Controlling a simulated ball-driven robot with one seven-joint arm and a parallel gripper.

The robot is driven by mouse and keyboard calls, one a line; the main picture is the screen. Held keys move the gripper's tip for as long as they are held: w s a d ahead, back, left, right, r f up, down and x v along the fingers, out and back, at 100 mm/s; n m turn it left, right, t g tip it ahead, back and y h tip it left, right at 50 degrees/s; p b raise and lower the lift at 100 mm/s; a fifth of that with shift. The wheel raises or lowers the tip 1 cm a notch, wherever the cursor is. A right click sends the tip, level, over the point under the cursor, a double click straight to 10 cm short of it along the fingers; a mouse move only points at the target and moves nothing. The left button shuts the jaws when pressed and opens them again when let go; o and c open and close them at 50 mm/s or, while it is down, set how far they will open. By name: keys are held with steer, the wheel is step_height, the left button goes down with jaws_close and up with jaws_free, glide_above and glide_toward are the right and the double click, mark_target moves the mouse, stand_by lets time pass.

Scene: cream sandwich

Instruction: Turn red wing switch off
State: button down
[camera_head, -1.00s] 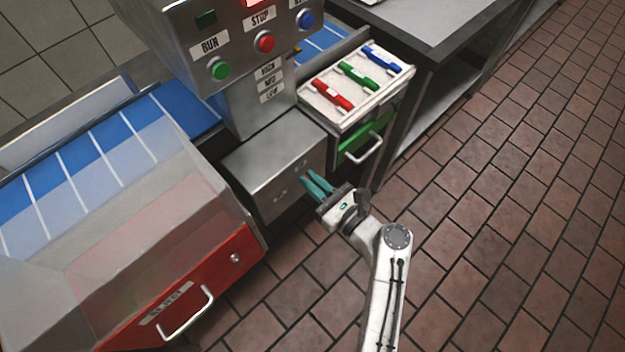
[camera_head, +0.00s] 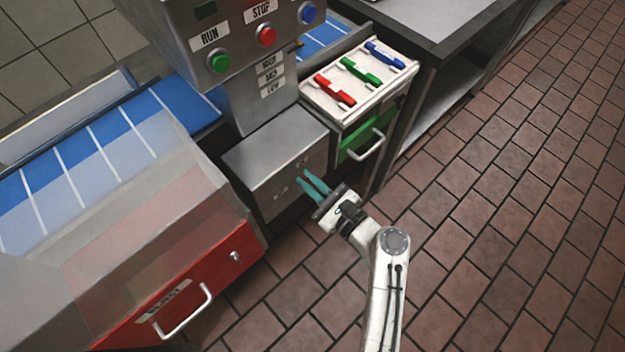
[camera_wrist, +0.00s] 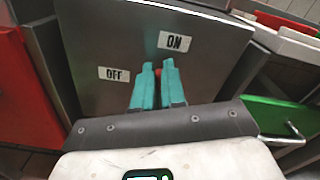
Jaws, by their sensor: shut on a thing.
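The red wing switch (camera_wrist: 158,73) shows as a small patch of red between my fingertips in the wrist view; most of it is hidden, so its exact angle cannot be told. It sits on the front of a grey metal box (camera_head: 262,165). The OFF label (camera_wrist: 114,74) is left of my fingers and the ON label (camera_wrist: 175,41) is above right. My gripper (camera_wrist: 157,68), with teal fingers, is shut on the switch. In the head view my gripper (camera_head: 304,180) is at the box front, where the switch itself cannot be made out.
A red front panel with a bar handle (camera_head: 185,312) is at left. A green drawer (camera_head: 362,140) with a handle is right of the box, under a white tray (camera_head: 384,87) with red, green and blue pieces. RUN and STOP buttons are above. Tiled floor (camera_head: 500,220) is open at right.

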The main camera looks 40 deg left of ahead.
mark_target(294, 182)
steer(key=n+b, duration=0.2)
steer(key=n, duration=0.1)
steer(key=s+f+n+b, duration=0.1)
steer(key=n+b, duration=0.2)
steer(key=n, duration=0.1)
steer(key=f+n+b, duration=0.1)
steer(key=n+b, duration=0.2)
steer(key=shift+s+a+f+n, duration=0.1)
steer(key=shift+s+f+n, duration=0.05)
steer(key=shift+s+n, duration=0.25)
steer(key=shift+f+n+b, duration=0.15)
steer(key=shift+n+b, duration=1.15)
steer(key=shift+b, duration=0.05)
steer(key=shift+n, duration=0.3)
steer(key=c, duration=1.2)
jaws_free()
steer(key=d, duration=1)
steer(key=shift+s+d, duration=0.4)
